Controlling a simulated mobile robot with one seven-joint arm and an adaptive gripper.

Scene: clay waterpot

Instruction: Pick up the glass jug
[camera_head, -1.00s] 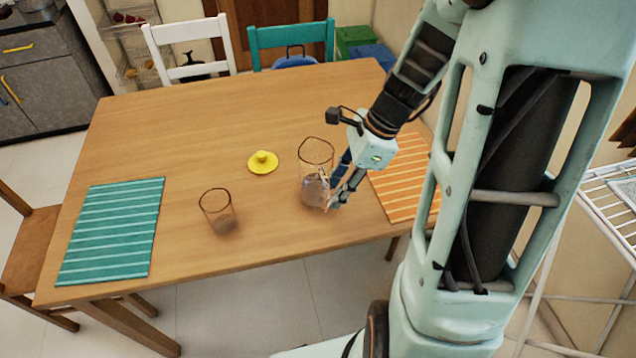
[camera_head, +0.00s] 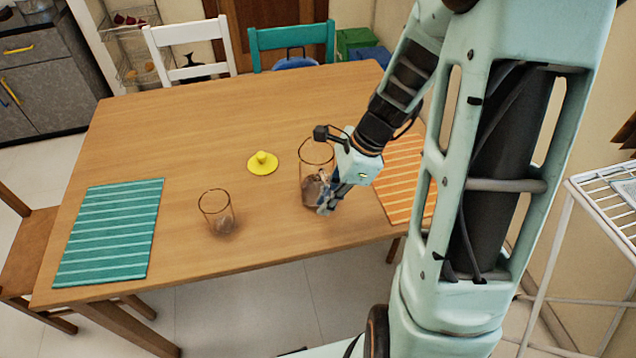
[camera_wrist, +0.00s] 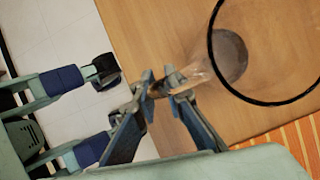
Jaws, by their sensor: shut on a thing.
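The clear glass jug (camera_head: 311,182) stands upright on the wooden table, with a dark rim and a greyish base. In the wrist view the jug (camera_wrist: 232,58) is seen from above at upper right, with its round dark rim. My gripper (camera_head: 326,201) is at the jug's right side, low down. In the wrist view the fingertips of my gripper (camera_wrist: 160,87) are closed together on a clear part at the jug's side, which looks like its handle. The fingers partly hide the place of contact.
A smaller glass (camera_head: 217,213) stands left of the jug. A yellow lid-like piece (camera_head: 262,163) lies behind and left of it. A teal striped mat (camera_head: 110,232) is at left, an orange striped mat (camera_head: 405,170) at right under my arm. The table's centre back is clear.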

